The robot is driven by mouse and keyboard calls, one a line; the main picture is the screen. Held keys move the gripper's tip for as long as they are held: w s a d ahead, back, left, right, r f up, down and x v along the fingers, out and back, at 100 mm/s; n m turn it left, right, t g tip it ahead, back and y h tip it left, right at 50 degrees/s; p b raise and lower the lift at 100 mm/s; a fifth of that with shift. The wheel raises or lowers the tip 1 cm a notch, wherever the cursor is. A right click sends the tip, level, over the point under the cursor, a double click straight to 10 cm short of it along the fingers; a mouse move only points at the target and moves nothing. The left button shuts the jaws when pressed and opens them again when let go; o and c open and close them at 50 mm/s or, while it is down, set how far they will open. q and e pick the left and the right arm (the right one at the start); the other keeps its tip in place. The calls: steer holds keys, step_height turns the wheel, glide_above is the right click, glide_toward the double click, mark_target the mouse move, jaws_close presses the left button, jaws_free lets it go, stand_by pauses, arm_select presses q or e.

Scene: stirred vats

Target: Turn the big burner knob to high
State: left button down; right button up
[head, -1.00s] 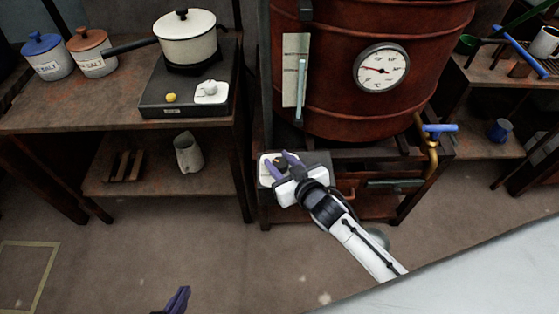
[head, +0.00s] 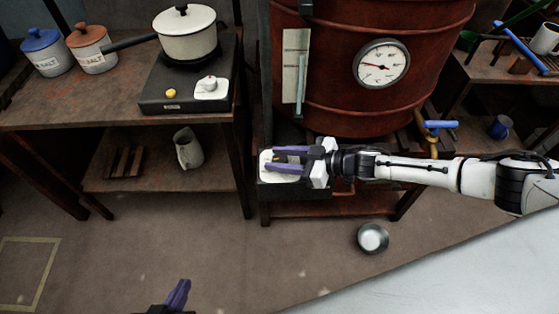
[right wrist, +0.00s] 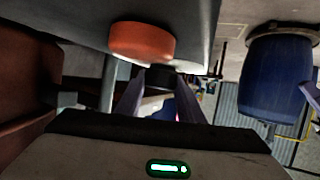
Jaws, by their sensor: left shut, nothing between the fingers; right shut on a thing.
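The big burner knob (head: 284,159) is a small dark piece on a white plate (head: 266,169), on the front of the dark burner box under the red vat (head: 330,75). My right gripper (head: 276,159) reaches in from the right and is shut on the knob, with its purple fingers above and below it. The fingers hide much of the knob, so its setting cannot be read. In the right wrist view the fingers (right wrist: 160,92) close on a dark piece, beside an orange round part (right wrist: 142,42). My left gripper (head: 178,294) is shut and empty at the bottom edge.
A smaller hotplate (head: 190,100) with a pot (head: 186,38) and its own knob (head: 210,84) stands on the left table. A thermometer dial (head: 382,63) is on the vat. A blue-handled tap (head: 440,126) is at right. A metal bowl (head: 373,239) lies on the floor.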

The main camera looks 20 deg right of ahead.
steer(key=shift+w+d+f+n+g+y+b, duration=0.1)
steer(key=shift+n+g+y+b, duration=0.25)
steer(key=shift+n+g+b, duration=0.15)
steer(key=shift+w+d+f+n+g+y+b, duration=0.1)
steer(key=shift+n+g+y+b, duration=0.3)
steer(key=shift+n, duration=0.2)
steer(key=shift+a+r+n+g+y+b, duration=0.15)
steer(key=shift+n+g+y+b, duration=0.2)
steer(key=shift+n+g+b, duration=0.35)
steer(key=shift+s+g, duration=0.1)
steer(key=shift+g, duration=0.2)
steer(key=shift+r, duration=0.1)
steer(key=o, duration=1.1)
steer(key=shift+c, duration=0.2)
steer(key=shift+s, duration=0.1)
